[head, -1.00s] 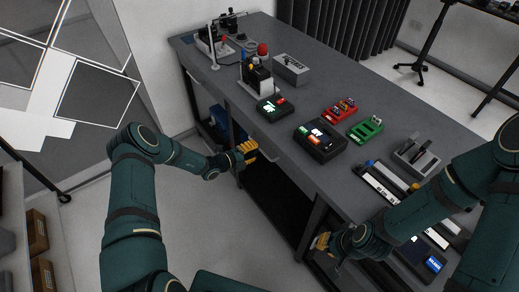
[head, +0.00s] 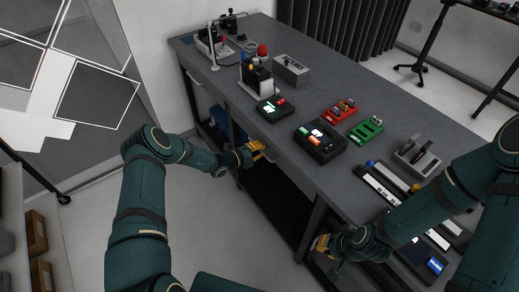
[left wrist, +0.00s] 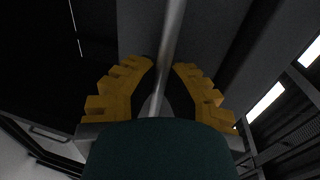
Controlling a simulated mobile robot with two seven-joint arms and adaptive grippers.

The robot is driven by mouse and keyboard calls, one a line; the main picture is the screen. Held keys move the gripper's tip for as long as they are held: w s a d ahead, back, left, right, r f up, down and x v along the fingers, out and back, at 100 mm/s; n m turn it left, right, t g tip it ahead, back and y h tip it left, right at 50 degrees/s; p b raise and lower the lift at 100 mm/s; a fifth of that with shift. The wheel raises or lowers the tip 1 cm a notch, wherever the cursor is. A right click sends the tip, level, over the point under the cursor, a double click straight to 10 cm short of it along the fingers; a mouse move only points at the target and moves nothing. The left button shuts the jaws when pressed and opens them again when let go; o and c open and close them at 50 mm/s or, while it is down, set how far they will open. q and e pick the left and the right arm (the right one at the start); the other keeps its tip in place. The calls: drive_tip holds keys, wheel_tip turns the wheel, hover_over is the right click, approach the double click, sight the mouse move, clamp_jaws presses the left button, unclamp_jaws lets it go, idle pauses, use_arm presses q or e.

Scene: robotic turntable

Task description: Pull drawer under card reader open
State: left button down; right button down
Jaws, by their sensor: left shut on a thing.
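My left gripper (head: 256,150) is at the front of the grey workbench, below the dark devices on its top. In the left wrist view its yellow fingers (left wrist: 158,88) are on either side of a thin metal bar handle (left wrist: 172,35), and it is shut on that handle. A dark device with a lit screen (head: 320,141) and a smaller one (head: 271,109) stand on the bench above; I cannot tell which is the card reader. The drawer front is mostly hidden, and no clear gap shows. My right gripper (head: 321,244) is low by the bench's front leg; its finger opening is unclear.
The workbench (head: 225,78) also carries a red tray (head: 340,110), a green tray (head: 366,128) and a grey box (head: 291,70). Below it are dark open space and bench legs. Clear floor (head: 225,215) lies in front.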

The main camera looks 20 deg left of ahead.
use_arm(q)
drive_tip(key=shift+s+a, duration=0.1)
drive_tip(key=f+v, duration=0.2)
drive_tip(key=v, duration=1.3)
drive_tip(key=s+f+p+v, duration=0.1)
drive_tip(key=f+v, duration=0.2)
drive_tip(key=v, duration=1.2)
drive_tip(key=shift+a+f, duration=0.25)
drive_tip(key=shift+f, duration=0.1)
drive_tip(key=c, duration=1)
unclamp_jaws()
drive_tip(key=v, duration=1.2)
